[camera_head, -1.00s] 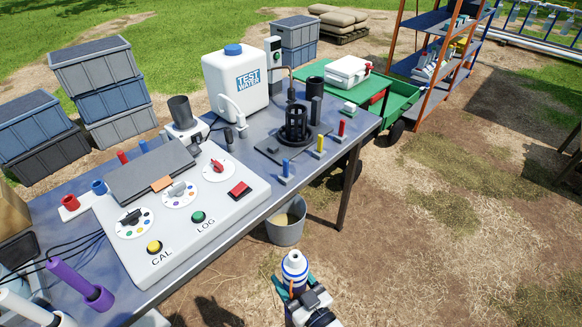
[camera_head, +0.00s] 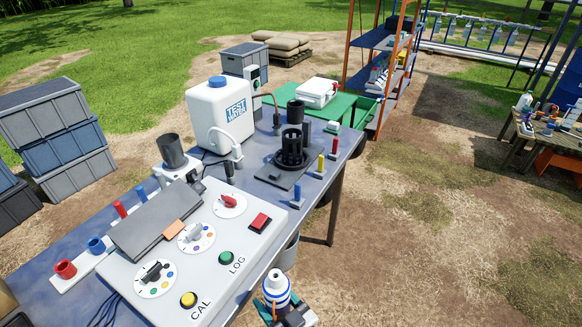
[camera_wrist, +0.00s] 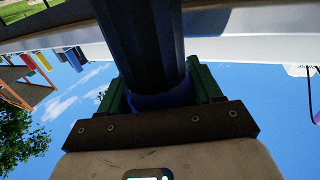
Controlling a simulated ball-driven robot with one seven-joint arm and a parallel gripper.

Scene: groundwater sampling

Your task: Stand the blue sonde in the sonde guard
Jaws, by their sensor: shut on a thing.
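The sonde guard (camera_head: 291,148) is a black slotted cage standing upright on a dark plate on the table, toward its far right end. My gripper (camera_head: 283,309) is at the bottom of the head view, off the table's front edge and well apart from the guard. It is shut on the blue sonde (camera_head: 276,289), whose white, blue-banded top end shows there. In the wrist view the sonde is a dark blue cylinder (camera_wrist: 152,45) between the green fingers (camera_wrist: 160,95). The sonde's lower end is hidden in the head view.
A grey control panel (camera_head: 210,255) covers the table's near part. A white water jug (camera_head: 218,115) and a black cup (camera_head: 171,150) stand behind. Open ground (camera_head: 420,230) lies to the right.

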